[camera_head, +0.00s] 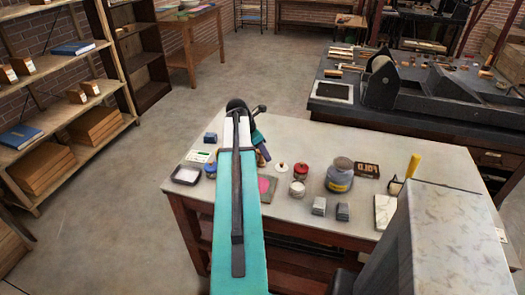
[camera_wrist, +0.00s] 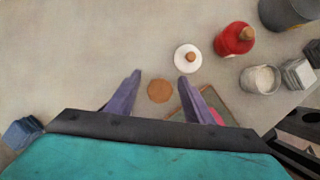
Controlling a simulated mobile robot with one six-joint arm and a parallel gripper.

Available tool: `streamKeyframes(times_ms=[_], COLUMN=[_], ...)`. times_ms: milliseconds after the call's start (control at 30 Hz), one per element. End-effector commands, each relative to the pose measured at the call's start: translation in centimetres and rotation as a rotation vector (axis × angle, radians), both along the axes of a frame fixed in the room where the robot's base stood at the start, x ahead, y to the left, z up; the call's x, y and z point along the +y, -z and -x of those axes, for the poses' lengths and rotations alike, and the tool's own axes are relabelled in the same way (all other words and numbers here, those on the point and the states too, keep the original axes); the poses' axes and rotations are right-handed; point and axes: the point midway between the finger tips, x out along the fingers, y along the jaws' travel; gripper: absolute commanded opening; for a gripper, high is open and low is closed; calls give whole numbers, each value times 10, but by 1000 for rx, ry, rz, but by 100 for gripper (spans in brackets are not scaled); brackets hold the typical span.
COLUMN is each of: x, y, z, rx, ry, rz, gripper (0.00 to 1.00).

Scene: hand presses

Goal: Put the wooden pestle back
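A round tan-brown wooden piece (camera_wrist: 160,91) shows between my fingers in the wrist view; it looks like the end of the wooden pestle seen from above. In the head view a small brown wooden thing (camera_head: 262,158) shows just below my gripper over the worktable. My gripper (camera_wrist: 159,77) has its two purple fingers apart, with a gap on each side of the brown piece. I cannot tell its height against the fingertips. A white round item with a brown knob (camera_wrist: 188,57) is just beyond the right finger. My arm hides part of the table.
On the table (camera_head: 375,150), a red item with a brown knob (camera_wrist: 234,39), a white-topped tin (camera_wrist: 261,79) and a pink-topped piece (camera_wrist: 216,116) are close by. A grey jar (camera_head: 339,178) and grey blocks (camera_head: 319,206) stand farther right.

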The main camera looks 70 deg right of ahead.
Motion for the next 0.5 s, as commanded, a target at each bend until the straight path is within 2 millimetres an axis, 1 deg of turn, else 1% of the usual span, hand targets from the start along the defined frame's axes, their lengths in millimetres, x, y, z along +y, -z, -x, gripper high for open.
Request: streamKeyframes(times_ms=[267, 500], x=[0, 3], y=[-1, -11], z=[0, -3], rx=[0, -1], ry=[0, -1], rz=[0, 2], gripper=[47, 47])
